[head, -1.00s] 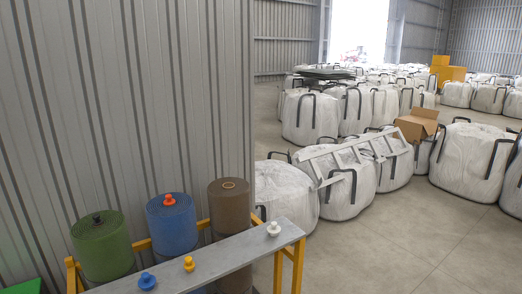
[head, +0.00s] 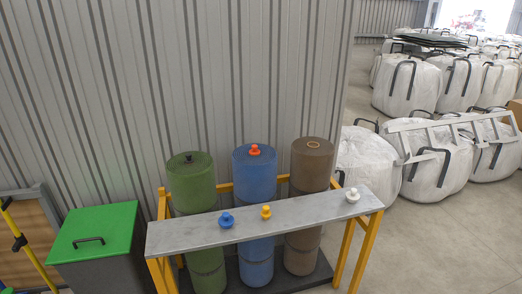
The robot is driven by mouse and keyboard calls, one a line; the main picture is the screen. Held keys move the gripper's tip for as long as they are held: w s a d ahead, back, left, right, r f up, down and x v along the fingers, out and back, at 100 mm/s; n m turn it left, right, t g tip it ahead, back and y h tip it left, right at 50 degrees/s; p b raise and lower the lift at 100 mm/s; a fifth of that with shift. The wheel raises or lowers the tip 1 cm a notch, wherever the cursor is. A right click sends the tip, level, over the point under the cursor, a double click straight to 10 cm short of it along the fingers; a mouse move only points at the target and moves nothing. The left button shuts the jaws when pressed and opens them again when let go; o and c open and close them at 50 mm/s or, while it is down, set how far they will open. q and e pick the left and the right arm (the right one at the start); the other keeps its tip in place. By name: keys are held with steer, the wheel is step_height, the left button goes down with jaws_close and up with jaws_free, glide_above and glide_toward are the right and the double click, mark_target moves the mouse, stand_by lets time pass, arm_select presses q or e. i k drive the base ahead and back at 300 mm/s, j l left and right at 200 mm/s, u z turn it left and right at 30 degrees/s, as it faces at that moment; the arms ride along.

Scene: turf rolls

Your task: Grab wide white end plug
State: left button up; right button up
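The wide white end plug (head: 352,195) stands on the right end of a grey shelf board (head: 290,215) with yellow legs. A yellow plug (head: 266,211) and a blue plug (head: 226,219) stand on the same board, further left. Behind the board stand a green turf roll (head: 190,180) with a black plug (head: 188,158), a blue roll (head: 255,175) with an orange plug (head: 254,149), and a brown roll (head: 312,165) with an open core at its top. Neither of my grippers shows in the head view.
A grey bin with a green lid (head: 93,232) stands left of the rack. A ribbed metal wall (head: 180,70) is close behind the rolls. White bulk bags (head: 365,165) and a ladder (head: 450,128) lie to the right. The floor (head: 450,240) at the right front is clear.

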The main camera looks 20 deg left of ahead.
mark_target(351, 196)
steer(key=i+l, duration=0.85)
steer(key=l, duration=0.25)
steer(key=i+l, duration=0.45)
steer(key=l, duration=0.15)
steer(key=i+l+u, duration=0.1)
steer(key=i+l, duration=0.35)
steer(key=l, duration=0.1)
